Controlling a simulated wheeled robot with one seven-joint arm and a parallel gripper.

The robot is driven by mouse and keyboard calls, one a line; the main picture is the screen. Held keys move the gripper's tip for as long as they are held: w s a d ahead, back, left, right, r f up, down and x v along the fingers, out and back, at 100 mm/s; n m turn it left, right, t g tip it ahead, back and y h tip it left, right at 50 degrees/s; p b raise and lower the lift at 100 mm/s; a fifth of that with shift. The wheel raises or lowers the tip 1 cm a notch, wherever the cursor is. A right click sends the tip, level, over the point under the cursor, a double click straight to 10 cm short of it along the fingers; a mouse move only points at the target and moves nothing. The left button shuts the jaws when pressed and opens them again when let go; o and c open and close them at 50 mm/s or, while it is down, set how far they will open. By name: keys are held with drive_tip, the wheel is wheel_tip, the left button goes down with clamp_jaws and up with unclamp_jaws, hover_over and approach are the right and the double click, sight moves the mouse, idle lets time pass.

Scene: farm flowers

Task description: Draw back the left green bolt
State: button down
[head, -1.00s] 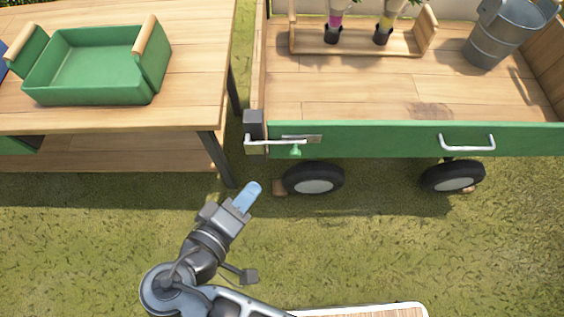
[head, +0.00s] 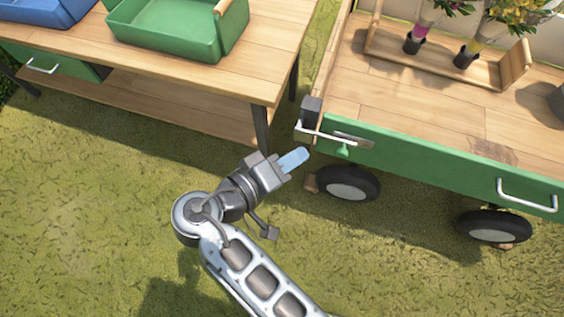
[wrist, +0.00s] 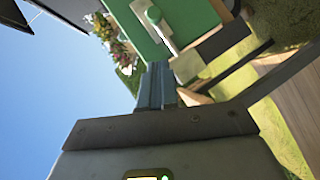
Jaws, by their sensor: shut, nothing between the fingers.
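The left green bolt (head: 343,150) is a small green knob on a pale metal rod (head: 322,134) at the left end of the cart's green side panel (head: 430,164). The rod reaches to a dark corner block (head: 311,109). My gripper (head: 297,158), with blue fingers, is shut and empty, just left of and below the bolt, apart from it in the head view. In the wrist view the green knob (wrist: 153,14) and its rod show beyond the blue fingertips (wrist: 156,72).
A wooden table (head: 262,72) with a green tray (head: 178,38) and a blue tray (head: 45,12) stands at the left. The wooden cart holds a rack with potted flowers (head: 414,38). A white handle (head: 527,196) is on the panel's right. Open grass lies in front.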

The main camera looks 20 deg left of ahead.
drive_tip(key=w+d+f, duration=0.3)
drive_tip(key=w+d, duration=0.1)
drive_tip(key=d, duration=0.2)
drive_tip(key=shift+f, duration=0.1)
drive_tip(key=d+p, duration=0.1)
drive_tip(key=d, duration=0.3)
drive_tip(key=shift+s, duration=0.1)
idle(0.5)
